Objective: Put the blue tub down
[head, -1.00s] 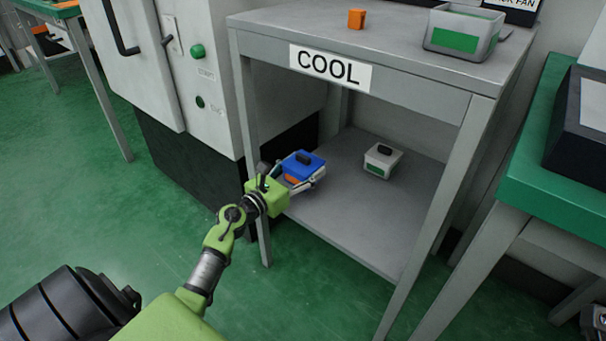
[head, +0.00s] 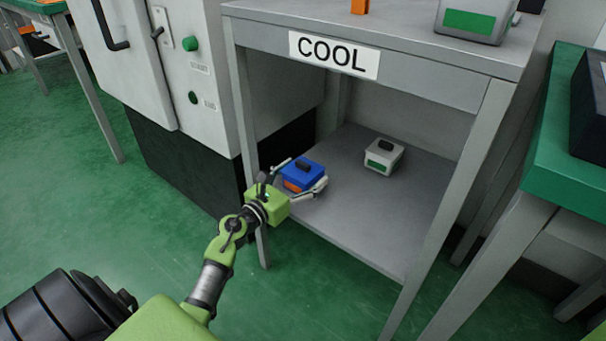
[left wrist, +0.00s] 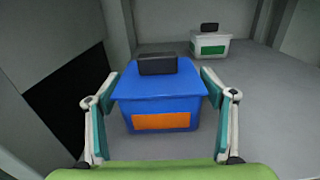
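The blue tub (head: 303,171) has a dark handle on its lid and an orange label on its front. It appears to rest upright on the lower shelf (head: 367,215) of the grey table marked COOL, near its front left leg. My left gripper (head: 302,177) is around the tub, one finger on each side. In the left wrist view the tub (left wrist: 160,98) sits between the fingers, with narrow gaps showing beside it, so the gripper looks open. The tub's underside is hidden. My right gripper is not in view.
A white tub (head: 383,157) with a green label stands behind and right of the blue one. Table legs flank the shelf opening. The tabletop holds a grey bin (head: 475,20) and an orange object (head: 360,6). Shelf room is free on the right.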

